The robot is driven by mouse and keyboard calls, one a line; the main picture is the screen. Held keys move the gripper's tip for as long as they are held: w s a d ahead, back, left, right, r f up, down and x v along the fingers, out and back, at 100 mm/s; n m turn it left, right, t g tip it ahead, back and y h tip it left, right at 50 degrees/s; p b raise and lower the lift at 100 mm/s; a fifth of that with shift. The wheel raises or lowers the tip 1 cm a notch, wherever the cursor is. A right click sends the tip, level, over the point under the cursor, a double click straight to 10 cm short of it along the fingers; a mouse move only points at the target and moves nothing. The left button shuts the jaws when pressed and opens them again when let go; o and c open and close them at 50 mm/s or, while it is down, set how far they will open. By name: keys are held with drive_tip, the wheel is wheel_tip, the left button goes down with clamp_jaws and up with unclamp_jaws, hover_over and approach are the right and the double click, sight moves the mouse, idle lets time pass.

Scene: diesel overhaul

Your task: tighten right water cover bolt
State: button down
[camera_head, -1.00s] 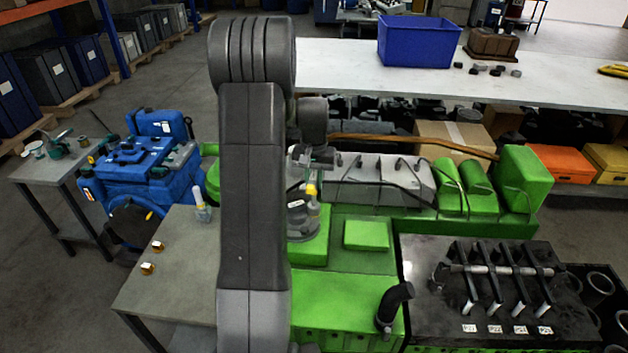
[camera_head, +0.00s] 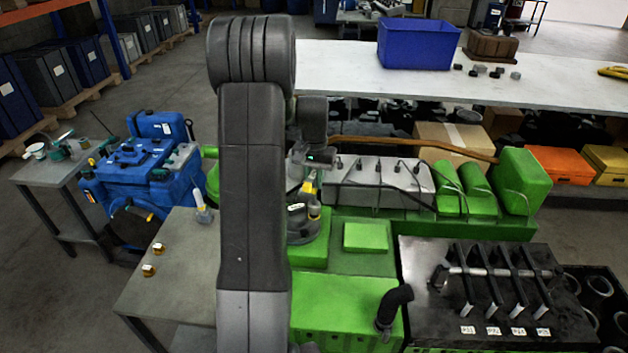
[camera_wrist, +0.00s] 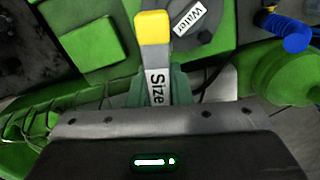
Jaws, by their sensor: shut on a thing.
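My gripper (camera_wrist: 157,92) is shut on a tool (camera_wrist: 158,65) with a yellow end and a grey shaft lettered "Size". In the wrist view the yellow end lies beside the round dark grey water cover (camera_wrist: 208,28), which bears a "Water" label. I cannot tell whether the tool touches a bolt; no right cover bolt is clearly visible. In the head view my gripper (camera_head: 308,178) is above the grey water cover (camera_head: 300,232) on the green engine block, partly hidden behind my arm.
A blue cylinder (camera_wrist: 292,36) stands out at the right of the wrist view. A black elbow pipe (camera_head: 393,306) rises from the green engine. A grey side table (camera_head: 172,285) holds a yellow-topped tool (camera_head: 203,210) and two brass pieces (camera_head: 158,248).

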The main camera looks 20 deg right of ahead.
drive_tip(key=n, duration=0.8)
drive_tip(key=shift+n, duration=0.3)
drive_tip(key=n, duration=0.3)
drive_tip(key=shift+n, duration=0.4)
drive_tip(key=n, duration=1.2)
drive_tip(key=shift+n, duration=0.4)
drive_tip(key=n, duration=0.3)
drive_tip(key=shift+n, duration=2.5)
